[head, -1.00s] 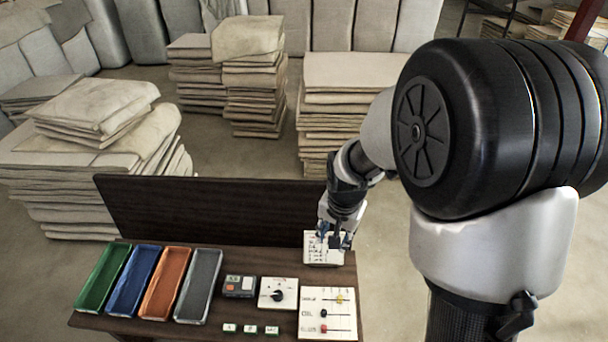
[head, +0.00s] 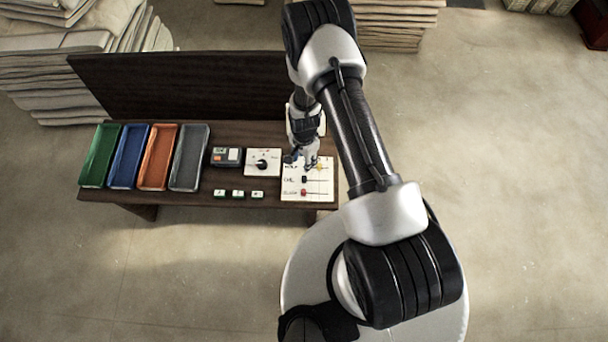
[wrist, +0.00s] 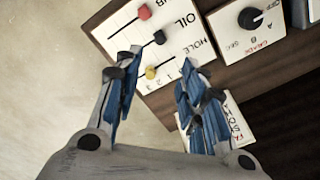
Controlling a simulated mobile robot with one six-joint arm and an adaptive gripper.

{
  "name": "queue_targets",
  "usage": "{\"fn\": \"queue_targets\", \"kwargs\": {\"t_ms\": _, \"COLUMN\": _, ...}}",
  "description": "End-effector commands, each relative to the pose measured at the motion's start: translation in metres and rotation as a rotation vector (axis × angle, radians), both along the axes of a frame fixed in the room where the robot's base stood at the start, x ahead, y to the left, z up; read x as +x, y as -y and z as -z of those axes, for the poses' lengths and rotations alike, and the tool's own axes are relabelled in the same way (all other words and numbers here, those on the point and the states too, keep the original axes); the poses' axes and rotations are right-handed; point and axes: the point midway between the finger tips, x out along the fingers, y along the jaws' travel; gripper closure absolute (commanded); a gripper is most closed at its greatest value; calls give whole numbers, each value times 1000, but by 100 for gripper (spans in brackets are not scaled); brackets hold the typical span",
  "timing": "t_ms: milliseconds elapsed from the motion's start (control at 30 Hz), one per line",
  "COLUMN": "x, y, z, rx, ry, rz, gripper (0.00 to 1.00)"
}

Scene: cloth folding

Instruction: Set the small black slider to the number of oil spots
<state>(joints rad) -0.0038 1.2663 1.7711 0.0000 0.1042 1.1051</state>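A white slider panel (head: 291,188) lies at the right end of the table. It carries a red knob, a small black slider (head: 304,179) and a yellow knob. In the wrist view the black slider (wrist: 160,37) sits on the middle line, labelled OIL, between the red knob (wrist: 144,12) and the yellow knob (wrist: 151,72). I cannot read which number it stands at. My gripper (wrist: 157,66) is open and empty over the panel, its fingers wide apart near the yellow knob and HOLE label. I see no oil spots.
A dial box (head: 262,162), a dark device (head: 226,156) and several small labelled blocks (head: 238,194) lie left of the panel. Green, blue, orange and grey trays (head: 188,158) stand further left. A written card (wrist: 236,117) shows partly behind my right finger. A dark board (head: 185,98) stands behind the table.

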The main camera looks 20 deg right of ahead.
Motion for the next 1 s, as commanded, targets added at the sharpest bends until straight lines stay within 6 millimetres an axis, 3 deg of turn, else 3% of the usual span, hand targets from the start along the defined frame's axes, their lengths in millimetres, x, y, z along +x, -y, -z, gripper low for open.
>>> {"fn": "queue_targets", "kwargs": {"t_ms": 100, "x": -1, "y": 0, "z": 31, "rx": 0, "ry": -2, "rz": -1, "gripper": 63}}
{"fn": "queue_targets", "kwargs": {"t_ms": 500, "x": -1, "y": 0, "z": 115, "rx": 0, "ry": -2, "rz": -2, "gripper": 63}}
{"fn": "queue_targets", "kwargs": {"t_ms": 700, "x": 0, "y": 0, "z": 137, "rx": 0, "ry": 0, "rz": -2, "gripper": 63}}
{"fn": "queue_targets", "kwargs": {"t_ms": 1000, "x": 0, "y": 0, "z": 143, "rx": 0, "ry": 0, "rz": -2, "gripper": 63}}
